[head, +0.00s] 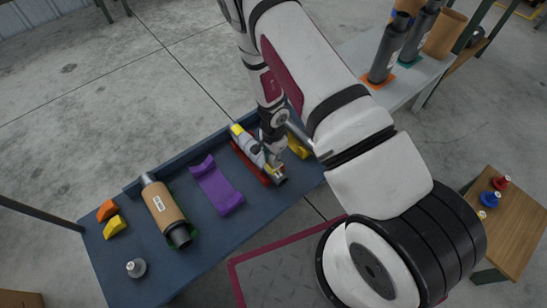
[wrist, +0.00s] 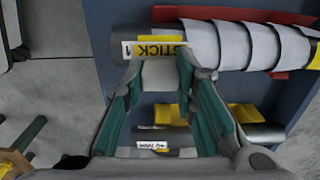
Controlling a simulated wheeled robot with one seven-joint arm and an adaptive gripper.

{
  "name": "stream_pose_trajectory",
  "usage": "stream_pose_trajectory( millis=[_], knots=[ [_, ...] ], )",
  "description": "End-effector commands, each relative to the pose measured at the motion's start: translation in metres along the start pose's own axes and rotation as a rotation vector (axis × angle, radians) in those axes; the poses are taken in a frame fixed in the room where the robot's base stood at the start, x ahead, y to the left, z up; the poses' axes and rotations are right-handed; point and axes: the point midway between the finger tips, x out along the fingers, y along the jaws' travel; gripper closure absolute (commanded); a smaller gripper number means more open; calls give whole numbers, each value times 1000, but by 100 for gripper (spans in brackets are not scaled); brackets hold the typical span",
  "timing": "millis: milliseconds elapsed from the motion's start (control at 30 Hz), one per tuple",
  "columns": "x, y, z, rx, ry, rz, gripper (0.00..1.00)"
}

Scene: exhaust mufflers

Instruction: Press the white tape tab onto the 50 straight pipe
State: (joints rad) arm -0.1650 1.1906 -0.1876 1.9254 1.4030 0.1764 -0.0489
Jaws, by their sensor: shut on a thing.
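My gripper (wrist: 158,68) is over the blue table, its teal fingers on either side of a white tape tab (wrist: 160,76). In the head view my gripper (head: 274,158) is at the near end of a pipe in the red cradle (head: 241,156). That grey pipe (wrist: 125,45) carries overlapping white wrap (wrist: 235,45) and a yellow-and-white strip (wrist: 160,50) reading "STICK". The tab hangs just below this strip; whether it touches the pipe I cannot tell. A second grey pipe (wrist: 262,134) with a small white label lies in a yellow cradle (wrist: 240,113). Which pipe is the 50 straight one is unreadable.
A purple cradle (head: 218,187) is empty. A brown-wrapped muffler (head: 163,207) lies in a green cradle on the left. Orange (head: 106,210) and yellow (head: 114,227) wedges and a grey knobbed weight (head: 136,267) are on the table. A wooden side table (head: 508,225) holds coloured knobbed weights.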

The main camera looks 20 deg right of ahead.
Motion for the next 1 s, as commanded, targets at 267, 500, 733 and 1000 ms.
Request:
stream_pose_trajectory(
  millis=[267,500,733,1000],
  knots=[
    [-14,0,0,-1,0,0,85],
    [-25,0,0,0,0,0,85],
    [-35,0,0,0,0,-1,85],
    [-40,-1,0,-4,0,0,85]
  ],
)
